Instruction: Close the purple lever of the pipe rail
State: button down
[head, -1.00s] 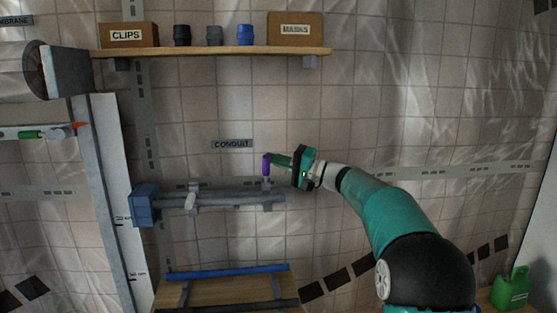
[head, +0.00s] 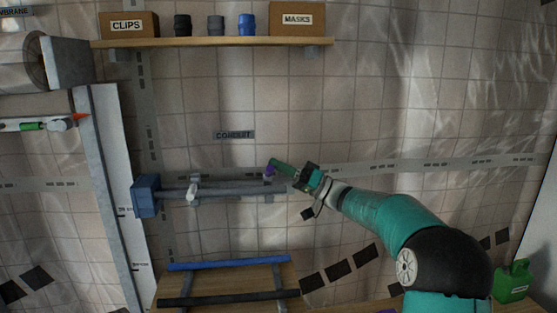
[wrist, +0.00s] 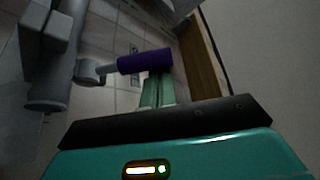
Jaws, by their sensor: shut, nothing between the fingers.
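The purple lever (head: 269,172) is near the right end of the grey pipe rail (head: 230,190), under the CONDUIT label. In the head view it looks short and is partly covered by my gripper. In the wrist view the purple handle (wrist: 145,61) sticks out sideways from a grey pivot beside the pipe. My gripper (head: 273,164) is shut and empty, its green fingers lying across the top of the lever. In the wrist view the fingertips (wrist: 157,84) reach the handle's lower edge; I cannot tell whether they touch it.
A blue box (head: 146,196) caps the rail's left end, and a pale lever or clamp (head: 193,189) sits on the rail. A wooden shelf (head: 215,43) with boxes and cups is above. A rack with a blue bar (head: 228,264) stands below.

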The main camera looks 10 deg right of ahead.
aim_at(271, 174)
jog(key=f+n+g, duration=0.1)
jog(key=s+f+n+y, duration=0.1)
jog(key=n+g, duration=0.1)
jog(key=n, duration=0.1)
jog(key=shift+s+f+g+y, duration=0.3)
jog(key=shift+s+f, duration=0.05)
jog(key=shift+f, duration=0.05)
jog(key=shift+s+f, duration=0.2)
jog(key=shift+f, duration=0.7)
jog(key=shift+f, duration=0.15)
jog(key=shift+d, duration=0.1)
